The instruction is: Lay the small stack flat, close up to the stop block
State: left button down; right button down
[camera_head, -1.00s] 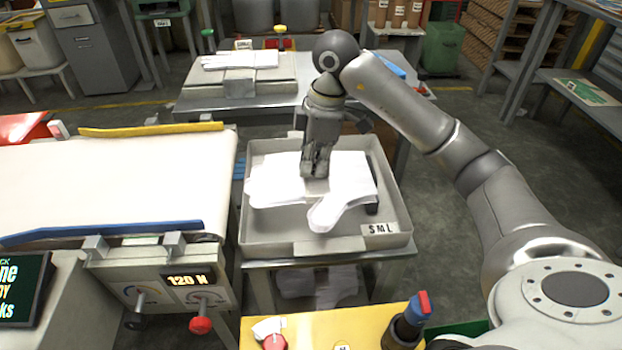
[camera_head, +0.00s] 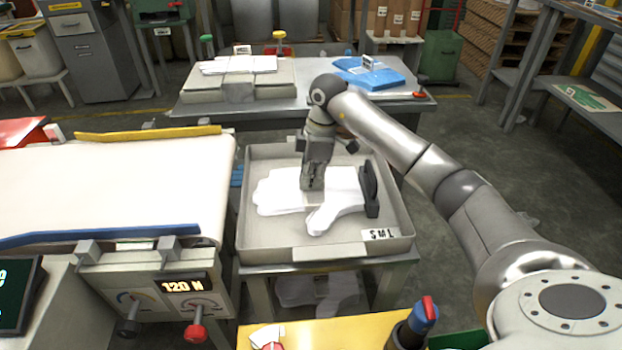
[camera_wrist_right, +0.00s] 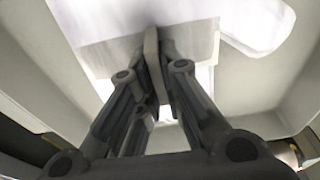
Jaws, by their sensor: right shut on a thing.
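The small stack (camera_head: 282,193) of white, glove-shaped film sheets is in the grey tray, with one thumb-like part (camera_head: 335,215) pointing toward the front. My right gripper (camera_head: 312,186) points down over the stack's middle and is shut on it. In the right wrist view the fingers (camera_wrist_right: 152,85) close on a thin pale edge, with the white sheets (camera_wrist_right: 110,25) beyond. The dark stop block (camera_head: 370,190) stands at the tray's right side. The stack's right edge is close beside it; I cannot tell whether they touch. My left gripper is not in view.
The grey tray (camera_head: 262,240) has raised walls and an "SML" label (camera_head: 379,234) at its front right. A conveyor (camera_head: 110,185) with a blue rail (camera_head: 100,235) stands at left. A back table (camera_head: 320,102) holds white sheets and a blue pack (camera_head: 372,75).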

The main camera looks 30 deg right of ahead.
jog(key=c, duration=1.6)
grip_release()
jog(key=shift+f, duration=0.1)
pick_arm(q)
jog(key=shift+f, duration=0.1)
